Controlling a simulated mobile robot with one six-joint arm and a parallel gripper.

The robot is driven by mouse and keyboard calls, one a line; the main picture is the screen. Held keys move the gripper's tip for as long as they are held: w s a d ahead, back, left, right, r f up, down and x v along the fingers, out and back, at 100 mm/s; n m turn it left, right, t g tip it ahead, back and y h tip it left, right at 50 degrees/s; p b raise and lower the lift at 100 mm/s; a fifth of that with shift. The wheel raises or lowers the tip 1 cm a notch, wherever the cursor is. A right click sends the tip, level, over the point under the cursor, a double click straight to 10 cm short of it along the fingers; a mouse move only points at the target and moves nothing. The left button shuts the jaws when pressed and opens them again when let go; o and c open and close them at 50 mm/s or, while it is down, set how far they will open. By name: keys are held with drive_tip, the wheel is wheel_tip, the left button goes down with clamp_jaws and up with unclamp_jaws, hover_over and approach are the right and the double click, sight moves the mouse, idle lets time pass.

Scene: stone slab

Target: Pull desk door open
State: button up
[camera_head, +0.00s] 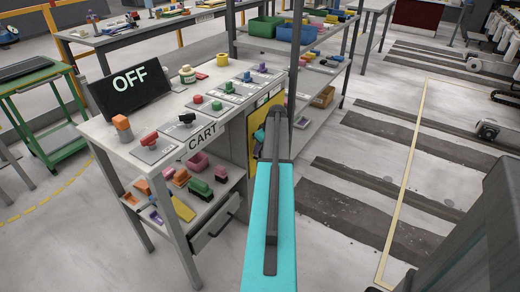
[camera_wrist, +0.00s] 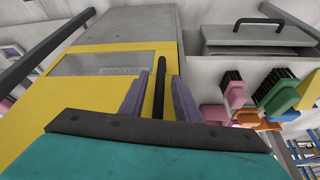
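The desk (camera_head: 200,125) stands left of my arm, with a "CART" label on its front edge. Its yellow door (camera_head: 253,165) is on the side nearest my arm, which hides much of it. How far it stands open I cannot tell. The wrist view shows the yellow door (camera_wrist: 90,88) close up, with a grey labelled panel. A black upright handle (camera_wrist: 159,85) shows between the purple fingers of my gripper (camera_wrist: 159,100). The fingers are apart, with a gap on each side of the handle. My gripper is mostly hidden in the head view (camera_head: 261,138).
A shelf rack (camera_head: 318,115) stands behind the desk.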

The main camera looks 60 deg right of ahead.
drive_tip(key=shift+w+f, duration=0.1)
drive_tip(key=shift+f, duration=0.2)
clamp_jaws()
drive_tip(key=shift+d+r, duration=0.1)
drive_tip(key=shift+d, duration=0.1)
drive_tip(key=shift+a, duration=0.15)
